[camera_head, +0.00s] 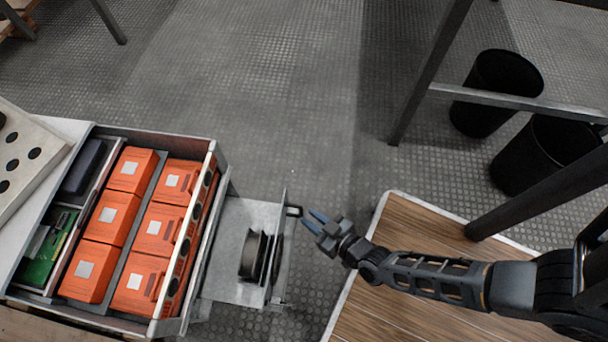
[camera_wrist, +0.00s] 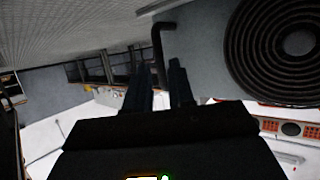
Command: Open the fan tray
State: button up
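The fan tray (camera_head: 229,255) is a grey metal drawer standing out from the right side of the capacitor bank's case. A round black fan (camera_head: 253,255) stands in it, and its ringed grille fills the right of the wrist view (camera_wrist: 285,45). The tray's small black handle (camera_head: 294,211) is at the far end of its front plate; it shows as a bent bar in the wrist view (camera_wrist: 158,45). My gripper (camera_head: 314,221) is just right of the handle, fingers pointing toward it. The fingers (camera_wrist: 160,80) are apart with a narrow gap, and the handle appears beyond them, apparently not gripped.
The case (camera_head: 213,160) holds several orange capacitors (camera_head: 112,215) and a green circuit board (camera_head: 48,248). A wooden platform (camera_head: 390,270) lies under my arm. Black bins (camera_head: 497,90) and dark table legs (camera_head: 430,75) stand at the right. The floor behind the tray is clear.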

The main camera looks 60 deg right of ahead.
jog(key=shift+v, duration=1.35)
jog(key=s+a+r+n+t+y, duration=0.1)
jog(key=s+r, duration=0.2)
jog(key=r, duration=0.6)
jog(key=s+a+r+t+y, duration=0.1)
jog(key=s+a+r, duration=0.15)
jog(key=r, duration=0.65)
notch_tip(320, 180, up, 47)
jog(key=s+n+y+p, duration=0.1)
jog(key=s+n+p, duration=0.1)
jog(key=p, duration=2.4)
jog(key=shift+s+a+y, duration=0.25)
jog(key=shift+y, duration=0.05)
